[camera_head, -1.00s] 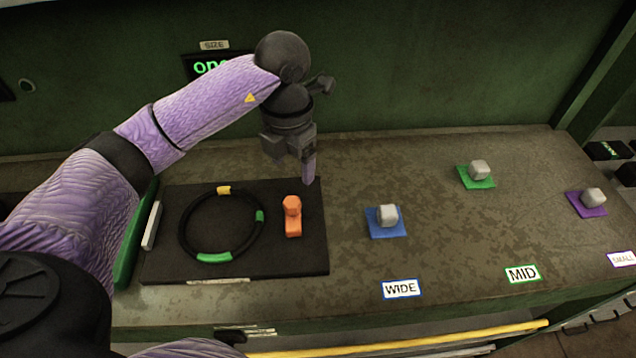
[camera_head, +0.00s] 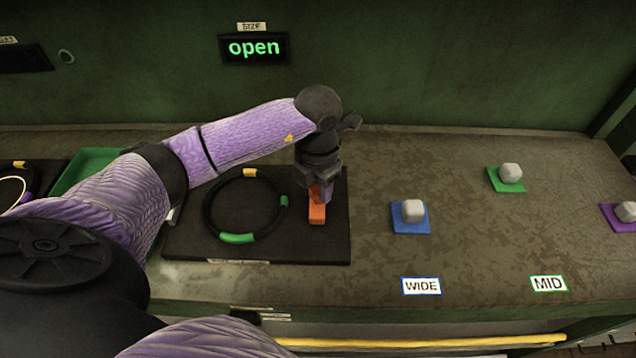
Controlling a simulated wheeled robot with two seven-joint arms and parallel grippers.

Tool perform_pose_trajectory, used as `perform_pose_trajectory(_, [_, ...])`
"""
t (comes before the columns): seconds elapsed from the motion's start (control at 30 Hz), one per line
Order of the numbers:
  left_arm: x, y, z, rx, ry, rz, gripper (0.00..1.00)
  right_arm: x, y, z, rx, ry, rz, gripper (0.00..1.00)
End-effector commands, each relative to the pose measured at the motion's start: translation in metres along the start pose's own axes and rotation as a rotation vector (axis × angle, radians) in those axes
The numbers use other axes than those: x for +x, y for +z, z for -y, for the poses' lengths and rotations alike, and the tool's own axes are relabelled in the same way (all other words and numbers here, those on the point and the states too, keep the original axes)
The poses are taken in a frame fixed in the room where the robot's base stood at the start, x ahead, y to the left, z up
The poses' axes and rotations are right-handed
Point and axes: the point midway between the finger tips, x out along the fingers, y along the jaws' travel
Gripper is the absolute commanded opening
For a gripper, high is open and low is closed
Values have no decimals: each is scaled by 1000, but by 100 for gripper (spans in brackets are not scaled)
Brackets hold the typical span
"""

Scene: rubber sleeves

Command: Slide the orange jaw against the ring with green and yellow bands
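The black ring with green and yellow bands (camera_head: 237,238) lies flat on a dark board (camera_head: 300,248) on the bench. The orange jaw (camera_head: 317,214) stands on the same board to the right of the ring, with a gap between them. My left gripper (camera_head: 323,192) points down over the orange jaw and hides its upper part. I cannot tell whether its fingers are closed on the jaw. My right gripper is not in view.
A display reading "open" (camera_head: 254,47) is on the back wall. Grey knobs on blue (camera_head: 411,228), green (camera_head: 493,182) and purple (camera_head: 616,222) plates stand to the right, with WIDE (camera_head: 421,286) and MID (camera_head: 548,283) labels in front. A green tray (camera_head: 85,168) is at left.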

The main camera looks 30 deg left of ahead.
Motion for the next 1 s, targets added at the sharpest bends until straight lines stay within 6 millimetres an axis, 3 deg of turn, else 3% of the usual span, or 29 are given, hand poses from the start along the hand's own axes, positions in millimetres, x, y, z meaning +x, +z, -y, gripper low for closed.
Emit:
perform_pose_trajectory(0.03, [0, 0, 0, 0, 0, 1, 15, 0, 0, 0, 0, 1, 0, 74])
perform_pose_trajectory(0.1, [0, 0, 0, 0, 0, 1, 0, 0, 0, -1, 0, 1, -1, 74])
perform_pose_trajectory(1.0, [-1, 0, 0, -1, 0, 2, 0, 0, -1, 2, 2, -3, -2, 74])
